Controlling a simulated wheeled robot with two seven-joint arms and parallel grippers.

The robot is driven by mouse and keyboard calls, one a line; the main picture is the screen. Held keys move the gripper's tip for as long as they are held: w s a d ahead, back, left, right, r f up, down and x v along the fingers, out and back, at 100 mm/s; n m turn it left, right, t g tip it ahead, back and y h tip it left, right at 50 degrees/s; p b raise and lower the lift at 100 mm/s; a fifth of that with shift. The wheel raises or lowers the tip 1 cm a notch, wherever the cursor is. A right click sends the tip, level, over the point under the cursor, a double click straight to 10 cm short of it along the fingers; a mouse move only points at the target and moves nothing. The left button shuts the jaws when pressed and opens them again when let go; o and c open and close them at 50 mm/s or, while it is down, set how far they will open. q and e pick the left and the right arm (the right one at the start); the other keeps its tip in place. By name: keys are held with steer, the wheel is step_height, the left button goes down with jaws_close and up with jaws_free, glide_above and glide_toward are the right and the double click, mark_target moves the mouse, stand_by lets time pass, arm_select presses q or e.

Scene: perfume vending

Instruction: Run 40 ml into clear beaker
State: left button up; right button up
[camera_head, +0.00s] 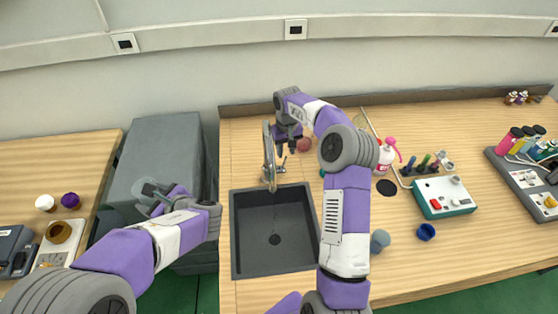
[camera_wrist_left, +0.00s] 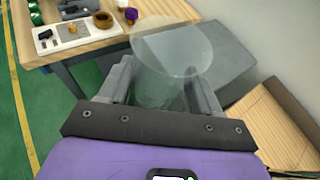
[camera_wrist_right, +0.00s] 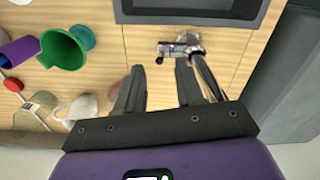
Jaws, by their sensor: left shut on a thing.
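The clear beaker (camera_head: 149,188) is held by my left gripper (camera_head: 158,200), to the left of the sink and apart from it. In the left wrist view the see-through beaker (camera_wrist_left: 172,52) sits between the two fingers (camera_wrist_left: 160,85). I cannot see a clear liquid level in it. The tap (camera_head: 268,158) stands behind the black sink (camera_head: 240,240). My right gripper (camera_head: 289,139) is close to the tap. In the right wrist view its fingers (camera_wrist_right: 158,72) are apart and empty, with the metal tap lever (camera_wrist_right: 180,48) just beyond them.
A grey cabinet (camera_head: 155,150) fills the left, beside a side table (camera_head: 85,160) with small cups. The wall edge lies behind the tap.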

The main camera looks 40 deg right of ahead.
mark_target(285, 159)
step_height(285, 159, down, 6)
steer(key=shift+r, duration=0.1)
steer(key=shift+c, duration=0.4)
jaws_close()
steer(key=shift+w, duration=0.1)
stand_by(1.0)
